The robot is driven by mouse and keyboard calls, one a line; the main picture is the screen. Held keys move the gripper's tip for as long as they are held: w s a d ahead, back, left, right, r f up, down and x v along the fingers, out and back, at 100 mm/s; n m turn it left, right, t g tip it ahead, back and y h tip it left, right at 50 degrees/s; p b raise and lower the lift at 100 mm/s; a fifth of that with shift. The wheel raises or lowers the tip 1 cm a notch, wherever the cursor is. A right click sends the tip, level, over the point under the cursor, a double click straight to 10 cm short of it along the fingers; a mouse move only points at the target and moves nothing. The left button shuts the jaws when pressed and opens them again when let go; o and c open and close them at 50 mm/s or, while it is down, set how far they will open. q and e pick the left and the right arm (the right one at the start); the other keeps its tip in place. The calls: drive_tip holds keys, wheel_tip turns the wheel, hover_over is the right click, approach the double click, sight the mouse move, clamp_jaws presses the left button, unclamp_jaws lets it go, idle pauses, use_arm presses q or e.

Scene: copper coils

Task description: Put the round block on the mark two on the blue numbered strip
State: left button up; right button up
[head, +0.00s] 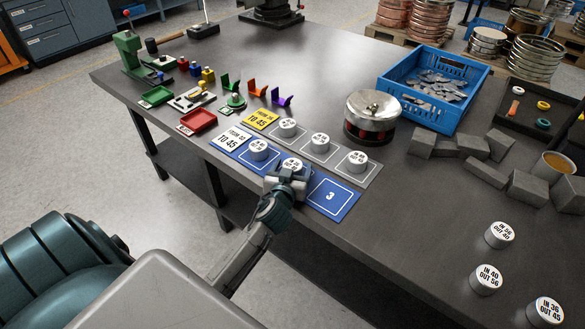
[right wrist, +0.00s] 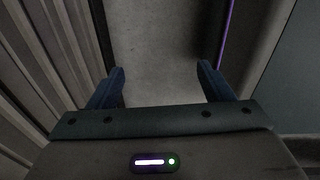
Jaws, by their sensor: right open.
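The blue numbered strip (head: 318,208) lies near the front edge of the table. Its square with the printed 3 is bare. A white-topped round block (head: 259,145) stands on the square nearest the white card. Another round block (head: 292,164) is at the middle square, partly hidden by my left gripper (head: 286,177). The left fingers are at this block's near side; whether they grip it cannot be made out. My right gripper (right wrist: 160,78) shows in the right wrist view, open, with nothing between its fingers.
A grey strip (head: 335,165) behind carries three round blocks. Three loose round blocks, one of them here (head: 487,279), stand at the right. Small coloured trays and holders are at the left.

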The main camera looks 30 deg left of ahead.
drive_tip(key=shift+s, duration=0.2)
use_arm(q)
drive_tip(key=shift+r, duration=0.2)
drive_tip(key=v, duration=0.3)
drive_tip(key=shift+f, duration=0.3)
drive_tip(key=b+v, duration=0.1)
drive_tip(key=v, duration=0.8)
drive_tip(key=shift+r+b, duration=0.2)
drive_tip(key=shift+b, duration=0.2)
use_arm(e)
drive_tip(key=shift+w+a+r, duration=0.1)
drive_tip(key=shift+w+r, duration=0.1)
drive_tip(key=shift+w, duration=0.5)
drive_tip(key=shift+w+r, duration=0.2)
drive_tip(key=shift+w, duration=0.55)
drive_tip(key=shift+w+a+r, duration=0.1)
drive_tip(key=shift+w+r, duration=0.1)
drive_tip(key=shift+w, duration=0.5)
